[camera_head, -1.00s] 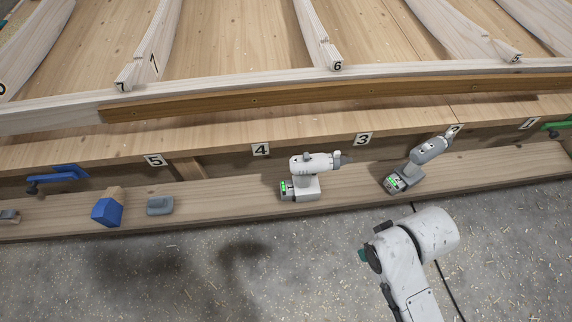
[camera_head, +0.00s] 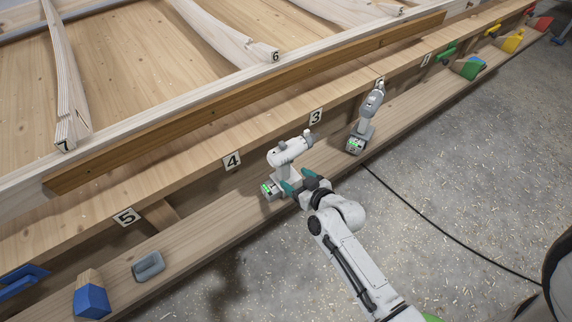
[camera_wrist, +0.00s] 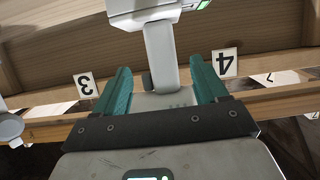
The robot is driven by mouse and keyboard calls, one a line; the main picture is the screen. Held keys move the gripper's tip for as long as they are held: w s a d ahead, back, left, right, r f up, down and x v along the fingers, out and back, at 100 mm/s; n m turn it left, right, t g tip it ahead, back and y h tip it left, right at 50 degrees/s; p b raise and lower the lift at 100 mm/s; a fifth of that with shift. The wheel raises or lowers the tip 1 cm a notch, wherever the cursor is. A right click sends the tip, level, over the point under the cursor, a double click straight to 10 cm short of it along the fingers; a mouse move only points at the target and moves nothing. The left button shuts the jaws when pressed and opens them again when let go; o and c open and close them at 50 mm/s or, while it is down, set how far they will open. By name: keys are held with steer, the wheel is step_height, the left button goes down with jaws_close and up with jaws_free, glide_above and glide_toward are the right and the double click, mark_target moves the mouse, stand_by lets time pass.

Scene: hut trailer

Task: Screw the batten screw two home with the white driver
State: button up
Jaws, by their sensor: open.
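The white driver (camera_head: 287,152) stands upright on its battery on the lower plank, below labels 4 and 3. In the wrist view its handle (camera_wrist: 161,55) appears upside down between my teal fingers, with a gap visible on both sides. My gripper (camera_head: 297,183) is open around the handle; it also shows in the wrist view (camera_wrist: 160,80). The brown batten (camera_head: 205,123) lies along the pale frame rail above. Its screws are too small to tell apart here.
A grey driver (camera_head: 367,112) stands to the right on the same plank. A grey block (camera_head: 148,266) and a blue-and-wood block (camera_head: 91,299) lie at left. Coloured clamps and blocks line the plank at far right. The floor is mostly clear, with a black cable (camera_head: 440,220).

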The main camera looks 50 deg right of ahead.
mark_target(280, 168)
steer(key=x, duration=0.9)
steer(key=shift+w+r, duration=0.15)
jaws_close()
steer(key=shift+w+r, duration=0.1)
steer(key=shift+r, duration=0.05)
stand_by(0.6)
